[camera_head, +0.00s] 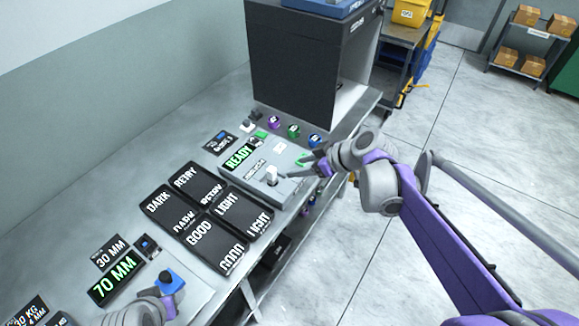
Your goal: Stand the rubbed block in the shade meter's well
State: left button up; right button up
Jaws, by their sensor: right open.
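The shade meter (252,186) is a grey box on the bench with a green READY display (239,157). A small white block (271,176) stands upright on the meter's top, toward its front right; I cannot tell whether it sits down in a well or whether it is the rubbed block. My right gripper (309,166) is open at the meter's right side, with its fingers apart from the white block. My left gripper (168,304) is at the bottom left, beside a blue knob-like object (168,281); its fingers are too hidden to read.
Dark label plates (183,228) reading DARK, RETRY, LIGHT and GOOD lie in front of the meter. A 70 MM display (115,278) is at the left. Purple, green and blue pieces (293,131) stand behind the meter, before a tall dark cabinet (290,65). Open floor lies right.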

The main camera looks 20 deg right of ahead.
jog(key=s+a+f+m+g+h, duration=0.1)
jog(key=s+f+m+h, duration=0.2)
jog(key=s, duration=0.7)
jog(key=s+a+f+m+h, duration=0.1)
jog(key=s+f+m, duration=0.3)
jog(key=s, duration=0.6)
jog(key=shift+f+m+g+h, duration=0.3)
jog(key=shift+g+h, duration=0.1)
jog(key=shift+h, duration=0.5)
